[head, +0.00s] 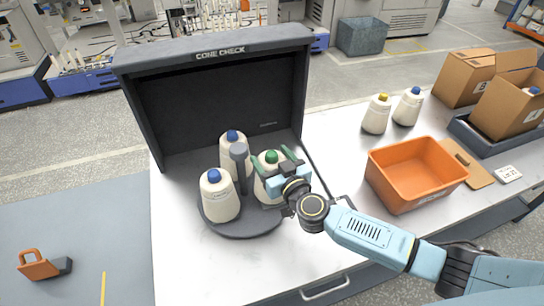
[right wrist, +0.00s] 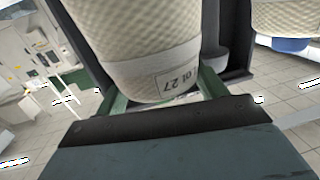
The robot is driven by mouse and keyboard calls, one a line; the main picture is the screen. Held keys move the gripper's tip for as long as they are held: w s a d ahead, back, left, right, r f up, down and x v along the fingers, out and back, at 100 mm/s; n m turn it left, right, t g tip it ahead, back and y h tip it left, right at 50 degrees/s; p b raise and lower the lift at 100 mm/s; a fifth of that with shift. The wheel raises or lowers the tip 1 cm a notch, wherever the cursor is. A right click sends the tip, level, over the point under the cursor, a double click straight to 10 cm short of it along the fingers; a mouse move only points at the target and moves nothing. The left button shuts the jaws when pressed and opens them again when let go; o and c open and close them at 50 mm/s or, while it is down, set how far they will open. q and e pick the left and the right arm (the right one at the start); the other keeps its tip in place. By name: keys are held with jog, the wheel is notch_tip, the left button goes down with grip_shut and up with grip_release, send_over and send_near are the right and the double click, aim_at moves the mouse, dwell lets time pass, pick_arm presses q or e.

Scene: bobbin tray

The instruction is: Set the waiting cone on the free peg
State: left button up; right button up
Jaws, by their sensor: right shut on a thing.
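My right gripper (head: 274,164) is shut around a cream cone with a green top (head: 268,180), over the right part of the round dark tray (head: 245,228). In the right wrist view the cone (right wrist: 140,45) stands between the green fingers (right wrist: 160,95), with a label on its side. I cannot tell whether its base touches the tray. Two blue-topped cones stand on the tray, one at the front left (head: 219,199) and one behind (head: 231,152). A grey post with a rounded head (head: 239,165) rises between the cones. No bare peg shows clearly; one may be hidden behind the held cone.
To the right are an orange bin (head: 412,172), a yellow-topped cone (head: 376,115), a blue-topped cone (head: 408,107) and cardboard boxes (head: 463,78). The front of the table is clear.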

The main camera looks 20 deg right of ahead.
jog(key=shift+f+b, duration=0.6)
jog(key=shift+f, duration=0.3)
dwell(0.5)
jog(key=o, duration=1.7)
jog(key=shift+c, duration=0.2)
jog(key=shift+s, duration=0.1)
jog(key=p+v, duration=0.1)
jog(key=v, duration=1.2)
jog(key=shift+s+f, duration=0.1)
jog(key=shift+s, duration=0.05)
